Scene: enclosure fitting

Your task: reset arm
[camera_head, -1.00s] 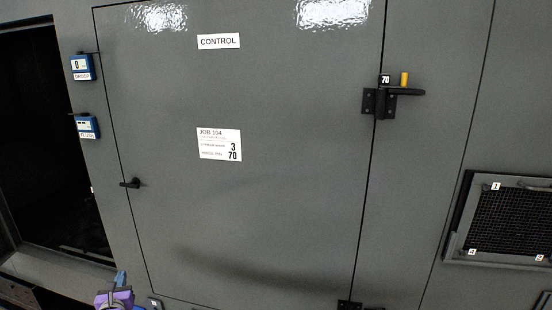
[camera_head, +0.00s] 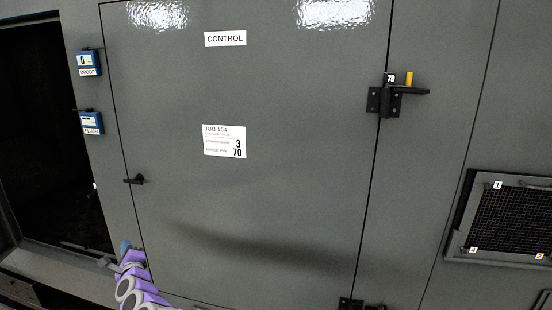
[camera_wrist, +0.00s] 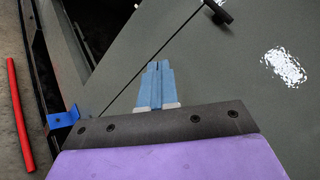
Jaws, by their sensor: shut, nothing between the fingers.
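My gripper shows in the wrist view (camera_wrist: 157,75) with its two blue fingers together and nothing between them. In the head view my purple and grey arm is at the bottom left, with the gripper end (camera_head: 125,247) in front of the lower left edge of the control door. The grey door (camera_head: 290,190) is closed and carries a CONTROL label (camera_head: 225,38) and a JOB 104 card (camera_head: 224,141). A small black handle (camera_head: 134,179) is on the door's left edge, above my gripper; a black handle also shows in the wrist view (camera_wrist: 218,12).
A black latch (camera_head: 385,100) with a yellow pin (camera_head: 409,79) and a 70 tag is at the door's right edge. Two blue meters (camera_head: 89,62) hang at the left beside a dark opening (camera_head: 45,140). A mesh panel (camera_head: 515,219) is at the right. A red bar (camera_wrist: 20,115) lies on the floor.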

